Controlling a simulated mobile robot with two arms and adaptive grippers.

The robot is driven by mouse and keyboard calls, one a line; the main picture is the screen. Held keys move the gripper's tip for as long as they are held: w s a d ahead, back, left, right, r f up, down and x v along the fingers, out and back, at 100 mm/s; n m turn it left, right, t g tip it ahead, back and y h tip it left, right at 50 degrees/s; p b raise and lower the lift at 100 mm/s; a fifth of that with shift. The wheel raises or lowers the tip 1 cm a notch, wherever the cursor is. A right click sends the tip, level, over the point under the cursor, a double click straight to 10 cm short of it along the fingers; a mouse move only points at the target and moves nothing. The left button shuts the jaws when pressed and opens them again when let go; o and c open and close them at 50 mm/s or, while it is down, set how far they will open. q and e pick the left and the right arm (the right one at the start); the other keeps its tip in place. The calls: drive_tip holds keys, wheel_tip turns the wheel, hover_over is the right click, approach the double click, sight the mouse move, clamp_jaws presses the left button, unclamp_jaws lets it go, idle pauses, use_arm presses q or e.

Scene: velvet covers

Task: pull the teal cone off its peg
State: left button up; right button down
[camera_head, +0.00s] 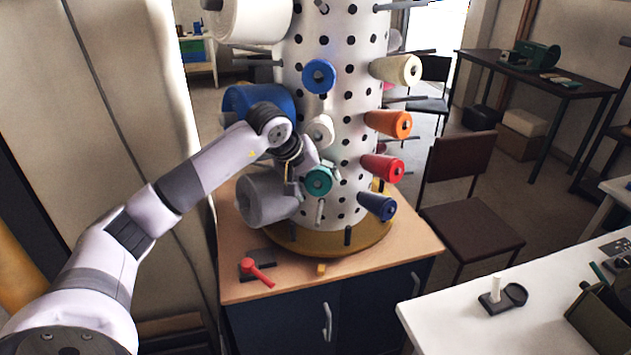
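The teal cone (318,181) sits low on the front of the white perforated column (346,150), its round end facing me. My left arm reaches in from the left, and my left gripper (311,178) is at the cone, with finger parts beside and behind it. The gripper and the cone's end hide most of the cone's body and its peg. I cannot tell whether the fingers touch the cone or are closed on it. My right gripper is not in view.
Close by are a white cone (320,130) above, a blue cone (319,76) higher, a grey spool (266,196) left, and red (382,168) and navy (377,205) cones right. Bare pegs stick out too. The column stands on a wooden-topped cabinet (405,252) holding a red-handled tool (257,272).

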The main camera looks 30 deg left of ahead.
use_arm(q)
drive_tip(key=c, duration=1)
drive_tip(key=shift+s+d+r, duration=0.1)
drive_tip(key=shift+s+r, duration=0.15)
drive_tip(key=shift+s, duration=0.05)
drive_tip(key=shift+s+d+r+b, duration=0.15)
drive_tip(key=shift+s+d+b, duration=0.25)
drive_tip(key=shift+s, duration=0.45)
drive_tip(key=shift+s+d+r+b, duration=0.2)
drive_tip(key=shift+s+d, duration=0.35)
drive_tip(key=shift+s, duration=0.5)
drive_tip(key=shift+s+d+r+b, duration=0.25)
drive_tip(key=shift+s+d, duration=0.3)
drive_tip(key=shift+s, duration=0.45)
drive_tip(key=shift+s+d+r+b, duration=0.2)
drive_tip(key=shift+s+d, duration=0.35)
drive_tip(key=shift+s, duration=0.5)
drive_tip(key=shift+s+d+r+b, duration=0.15)
drive_tip(key=shift+s+d, duration=0.3)
drive_tip(key=shift+s, duration=0.4)
drive_tip(key=shift+s+d+r+b, duration=0.2)
drive_tip(key=shift+s+d, duration=0.25)
drive_tip(key=shift+s, duration=0.45)
drive_tip(key=shift+s+d+r+b, duration=0.15)
drive_tip(key=shift+s+d, duration=0.3)
drive_tip(key=shift+s, duration=0.4)
drive_tip(key=shift+c, duration=0.2)
